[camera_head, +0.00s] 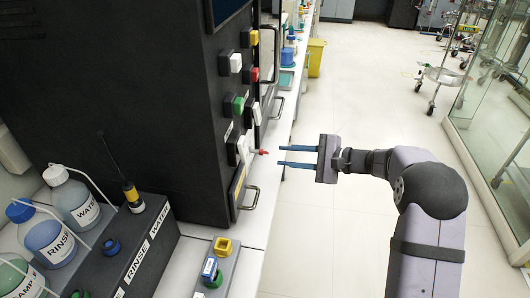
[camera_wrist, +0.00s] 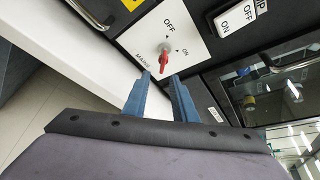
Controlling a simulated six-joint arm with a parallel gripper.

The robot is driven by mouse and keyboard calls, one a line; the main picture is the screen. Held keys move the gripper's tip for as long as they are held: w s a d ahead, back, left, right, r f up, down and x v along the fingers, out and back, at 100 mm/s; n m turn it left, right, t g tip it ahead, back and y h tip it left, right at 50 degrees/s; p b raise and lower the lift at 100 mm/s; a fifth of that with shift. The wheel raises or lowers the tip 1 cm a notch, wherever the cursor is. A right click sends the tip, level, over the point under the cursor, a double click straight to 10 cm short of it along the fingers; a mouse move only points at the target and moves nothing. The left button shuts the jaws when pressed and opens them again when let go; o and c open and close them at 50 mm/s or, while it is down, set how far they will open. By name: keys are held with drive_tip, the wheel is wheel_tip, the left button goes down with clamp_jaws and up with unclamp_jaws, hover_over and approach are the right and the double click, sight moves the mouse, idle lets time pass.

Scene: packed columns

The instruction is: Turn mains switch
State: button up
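The mains switch is a red-tipped knob (camera_wrist: 164,50) on a white plate (camera_wrist: 150,33) marked OFF, ON and MAINS. In the head view the red tip (camera_head: 263,152) sticks out from the front of the black cabinet. My gripper (camera_head: 281,156) is open, with two blue fingers pointing at the knob. A small gap shows between the fingertips and the red tip in the head view. In the wrist view the gripper (camera_wrist: 161,75) has its fingertips on either side of the line to the knob, with nothing between them. I cannot tell which mark the knob points to.
The black cabinet (camera_head: 140,100) carries several coloured buttons above the switch, and a metal handle (camera_head: 250,198) lies below it. An ON/OFF rocker (camera_wrist: 236,17) sits beside the plate. Bottles (camera_head: 72,200) stand at the left. The floor (camera_head: 345,100) behind my gripper is clear.

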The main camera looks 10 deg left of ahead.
sight(268, 153)
drive_tip(key=shift+y, duration=0.3)
drive_tip(key=shift+s+a+r+p+x, duration=0.1)
drive_tip(key=shift+r+p+x, duration=0.1)
drive_tip(key=shift+x, duration=1)
drive_tip(key=shift+s+a+r+p+x, duration=0.1)
drive_tip(key=shift+s+p+x, duration=0.1)
drive_tip(key=shift+x, duration=1.05)
drive_tip(key=shift+s+a+r+p+x, duration=0.1)
drive_tip(key=shift+r+p+x, duration=0.1)
drive_tip(key=shift+x, duration=1)
drive_tip(key=shift+c, duration=0.3)
clamp_jaws()
